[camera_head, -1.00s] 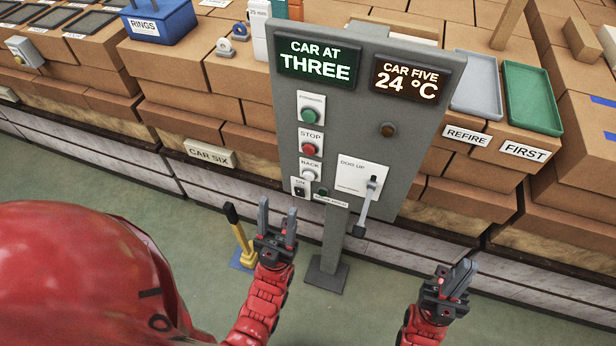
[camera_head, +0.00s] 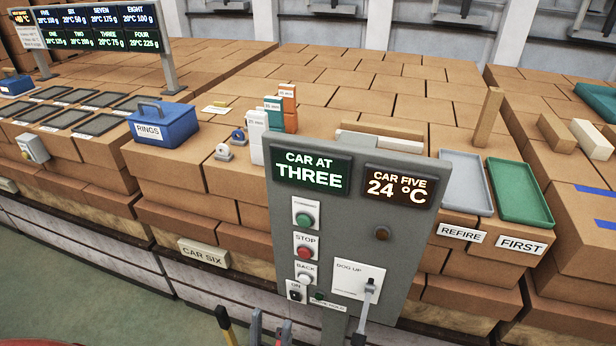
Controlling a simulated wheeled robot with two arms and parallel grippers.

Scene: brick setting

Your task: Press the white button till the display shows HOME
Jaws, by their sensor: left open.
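The grey control panel (camera_head: 400,255) stands in the middle of the view. Its white button (camera_head: 305,280), under the BACK label, is in the left column, below the red STOP button (camera_head: 304,253) and the green button (camera_head: 304,220). The green-lettered display (camera_head: 311,173) reads CAR AT THREE. The orange-lettered display (camera_head: 398,187) reads CAR FIVE 24 °C. My left gripper (camera_head: 271,332) shows only its fingertips at the bottom edge. They are apart, with nothing seen between them, below and left of the white button. My right gripper is out of view.
A lever (camera_head: 367,298) on the DOG UP plate sticks out at the panel's lower right. A black-tipped yellow lever (camera_head: 224,320) stands left of my left gripper. Brick stacks behind carry a blue RINGS box (camera_head: 165,124), a grey tray (camera_head: 465,183) and a green tray (camera_head: 520,193).

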